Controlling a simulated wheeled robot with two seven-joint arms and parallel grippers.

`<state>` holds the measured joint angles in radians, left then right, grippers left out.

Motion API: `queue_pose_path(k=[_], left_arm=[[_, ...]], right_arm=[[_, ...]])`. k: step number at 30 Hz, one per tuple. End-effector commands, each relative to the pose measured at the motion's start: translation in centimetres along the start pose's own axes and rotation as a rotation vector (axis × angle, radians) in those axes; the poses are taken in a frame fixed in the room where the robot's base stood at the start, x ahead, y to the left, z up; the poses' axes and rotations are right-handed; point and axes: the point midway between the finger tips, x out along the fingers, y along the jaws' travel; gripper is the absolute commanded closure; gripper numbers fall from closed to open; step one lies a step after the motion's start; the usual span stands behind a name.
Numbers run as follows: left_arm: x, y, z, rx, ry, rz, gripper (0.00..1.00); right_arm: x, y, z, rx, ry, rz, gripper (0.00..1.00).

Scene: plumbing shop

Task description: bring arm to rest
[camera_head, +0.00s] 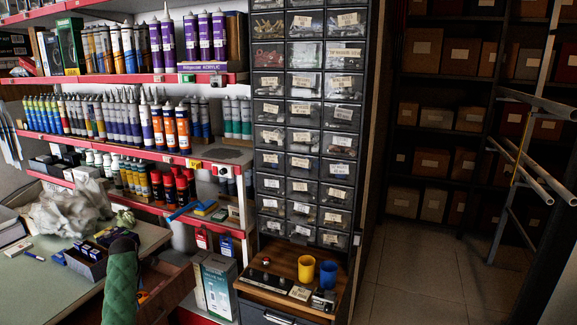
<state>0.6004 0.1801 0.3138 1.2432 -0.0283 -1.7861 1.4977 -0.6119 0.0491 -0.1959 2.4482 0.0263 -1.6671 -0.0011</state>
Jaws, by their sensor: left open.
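My left gripper (124,240) shows at the lower left as a dark end above a green textured part that rises from the bottom edge. It is open, and I see nothing held in it. Its fingers are hard to make out from this angle. It is in front of the edge of the green-topped bench (50,290), beside a small box of dark blue items (86,262). My right gripper is not in view.
Shelves of tubes (120,110) stand behind the bench. A drawer cabinet (304,130) is at the centre, with yellow (306,268) and blue cups (328,273) on the ledge below. A crumpled cloth (68,208) lies on the bench. The tiled floor (415,270) at right is clear.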

Motion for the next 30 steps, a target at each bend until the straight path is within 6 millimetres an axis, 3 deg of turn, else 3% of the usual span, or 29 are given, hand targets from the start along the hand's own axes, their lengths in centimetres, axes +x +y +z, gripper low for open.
queue_pose_path(k=[8, 12, 14, 17, 21, 30], left_arm=[[-8.8, 2.0, 1.6, 0.544, 0.068, 0.195, 0.23], [-14.4, 2.1, 3.8, 0.829, 0.153, 0.306, 0.23], [-16.2, 1.5, 5.0, 0.951, 0.198, 0.343, 0.23], [-18.5, -0.4, 7.2, 1.152, 0.279, 0.397, 0.23], [-19.8, -5.3, 11.0, 1.436, 0.395, 0.449, 0.23], [-18.0, -17.4, 17.2, 1.781, 0.493, 0.5, 0.23]], right_arm=[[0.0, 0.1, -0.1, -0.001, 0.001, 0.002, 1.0], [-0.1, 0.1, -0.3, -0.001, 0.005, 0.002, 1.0], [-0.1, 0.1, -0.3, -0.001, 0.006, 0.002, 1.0], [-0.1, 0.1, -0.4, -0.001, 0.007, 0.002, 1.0], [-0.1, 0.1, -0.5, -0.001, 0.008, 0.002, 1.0], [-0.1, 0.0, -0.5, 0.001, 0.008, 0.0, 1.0]])
